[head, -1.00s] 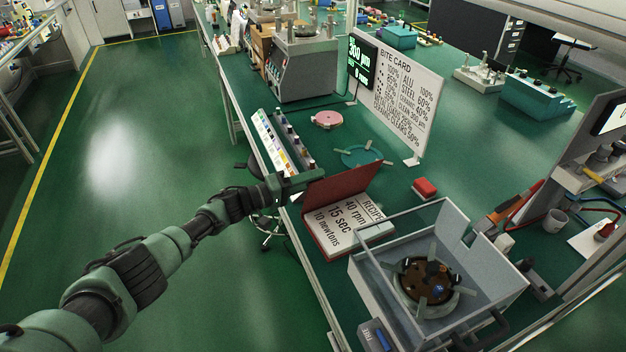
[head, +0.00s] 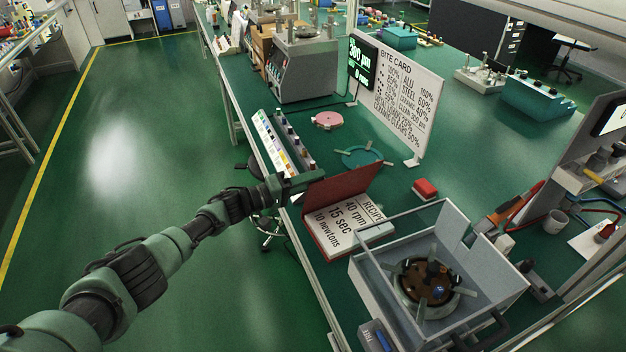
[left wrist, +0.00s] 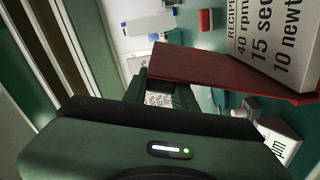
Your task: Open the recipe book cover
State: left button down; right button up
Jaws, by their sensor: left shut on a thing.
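The recipe book (head: 340,225) lies on the green bench. Its page reads 40 rpm, 15 sec and 10 newtons. Its red cover (head: 338,189) stands raised and tilted along the far side of the page. My left gripper (head: 308,181) is at the left end of the raised cover and shut on it. In the left wrist view the red cover (left wrist: 212,68) runs out from between my fingers (left wrist: 160,88), and the page (left wrist: 268,45) shows beyond it. The fingertips are partly hidden by the gripper body. My right gripper is not in view.
A lapping machine in a grey open box (head: 435,300) stands right of the book. A small pale block (head: 375,232) is at the book's right edge. A colour chart rack (head: 275,145), a teal ring (head: 362,156) and a red block (head: 425,188) are nearby.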

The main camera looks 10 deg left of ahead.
pick_arm(q)
jog(key=c, duration=1.1)
grip_release()
jog(key=v, duration=0.7)
jog(key=shift+s+a, duration=0.3)
